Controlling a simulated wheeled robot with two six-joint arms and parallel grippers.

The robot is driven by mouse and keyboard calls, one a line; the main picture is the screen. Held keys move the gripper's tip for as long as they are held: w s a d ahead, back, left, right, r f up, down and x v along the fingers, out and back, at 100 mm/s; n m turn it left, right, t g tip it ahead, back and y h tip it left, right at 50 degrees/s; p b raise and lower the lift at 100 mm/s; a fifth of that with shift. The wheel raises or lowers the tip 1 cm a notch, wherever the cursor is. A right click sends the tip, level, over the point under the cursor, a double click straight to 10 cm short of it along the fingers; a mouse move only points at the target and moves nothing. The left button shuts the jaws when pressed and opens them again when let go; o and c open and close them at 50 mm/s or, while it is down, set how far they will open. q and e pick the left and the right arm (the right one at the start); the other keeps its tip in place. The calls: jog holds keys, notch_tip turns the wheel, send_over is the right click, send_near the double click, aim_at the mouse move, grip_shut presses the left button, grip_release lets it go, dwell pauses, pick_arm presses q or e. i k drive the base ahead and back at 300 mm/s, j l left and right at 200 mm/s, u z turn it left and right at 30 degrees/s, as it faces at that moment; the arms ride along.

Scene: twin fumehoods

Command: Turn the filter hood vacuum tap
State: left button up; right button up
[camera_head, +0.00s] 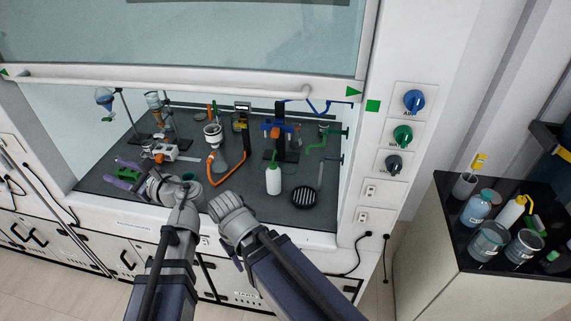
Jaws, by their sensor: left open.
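Three tap knobs sit in a column on the white panel right of the hood opening. The grey-black vacuum tap (394,163) is the lowest, under the green water tap (402,135) and the blue air tap (414,100). The small lettering beside them is hard to read. My left gripper (148,184) is open at the hood's front edge, near a purple and green item on the bench, far left of the taps. My right arm ends in a grey wrist (232,212) at the hood's front edge, also left of the taps; its jaws cannot be made out. Neither touches a tap.
The hood sash (190,35) is raised. Inside are a filter flask (219,160) with an orange hose, a white wash bottle (273,180) and a round black grate (305,197). A black-topped side bench (525,285) with bottles stands at the right. The air before the taps is clear.

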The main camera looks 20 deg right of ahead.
aim_at(394, 164)
jog(key=i+j, duration=0.1)
jog(key=j, duration=0.4)
jog(key=i+j+z, duration=0.1)
jog(key=j, duration=0.4)
jog(key=z, duration=2.65)
jog(key=i+j, duration=0.1)
jog(key=j, duration=0.2)
